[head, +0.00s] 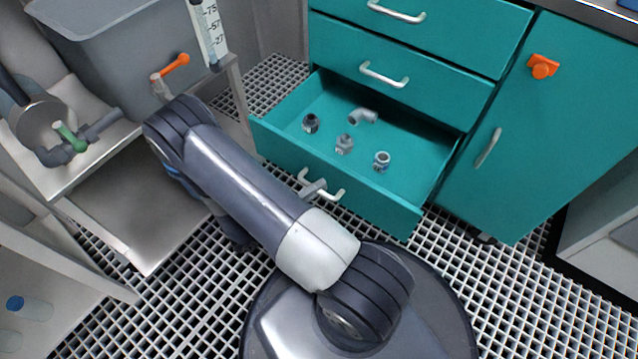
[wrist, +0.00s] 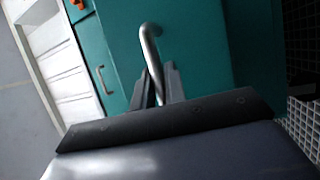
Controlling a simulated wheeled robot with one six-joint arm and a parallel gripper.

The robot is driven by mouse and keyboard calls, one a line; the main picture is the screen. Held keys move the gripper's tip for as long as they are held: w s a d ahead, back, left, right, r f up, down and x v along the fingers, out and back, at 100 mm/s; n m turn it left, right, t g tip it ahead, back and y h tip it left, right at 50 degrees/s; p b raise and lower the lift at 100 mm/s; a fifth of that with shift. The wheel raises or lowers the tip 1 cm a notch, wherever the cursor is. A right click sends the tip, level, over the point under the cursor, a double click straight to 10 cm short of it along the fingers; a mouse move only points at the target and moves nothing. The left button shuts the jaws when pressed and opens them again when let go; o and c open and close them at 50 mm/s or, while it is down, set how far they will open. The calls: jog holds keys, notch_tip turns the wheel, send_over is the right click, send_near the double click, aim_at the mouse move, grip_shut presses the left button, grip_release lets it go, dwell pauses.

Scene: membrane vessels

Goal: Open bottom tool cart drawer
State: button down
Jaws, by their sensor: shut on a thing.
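The teal tool cart's bottom drawer (head: 398,207) stands pulled out in the head view, its inside and contents showing. Its light metal bar handle (head: 334,195) is on the drawer front. My gripper (head: 318,186) is at that handle, partly hidden behind my arm. In the wrist view my gripper (wrist: 160,85) has its two dark fingers on either side of the handle (wrist: 150,45), shut on it. The two drawers above, the middle one (head: 430,98) and the top one (head: 470,32), are closed.
Several small pipe fittings, such as a grey elbow (head: 363,115), lie in the drawer. The cart's side door (head: 540,140) with an orange latch (head: 542,67) is closed. A grey tank (head: 140,60) and shelf stand at left. White grating floor (head: 500,285) lies in front.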

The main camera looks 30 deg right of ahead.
jog(key=c, duration=1.7)
grip_release()
jog(key=shift+c, duration=0.2)
jog(key=shift+a, duration=0.1)
jog(key=a+f+p, duration=0.2)
jog(key=a, duration=0.8)
jog(key=shift+a, duration=0.25)
jog(key=shift+w+d, duration=0.1)
jog(key=shift+d, duration=0.05)
jog(key=shift+d+r+b, duration=0.35)
jog(key=shift+d, duration=1.4)
jog(key=shift+d+r+b, duration=0.3)
jog(key=shift+d, duration=1.5)
jog(key=shift+d+r+b, duration=0.35)
jog(key=shift+d, duration=1.4)
jog(key=shift+r, duration=0.1)
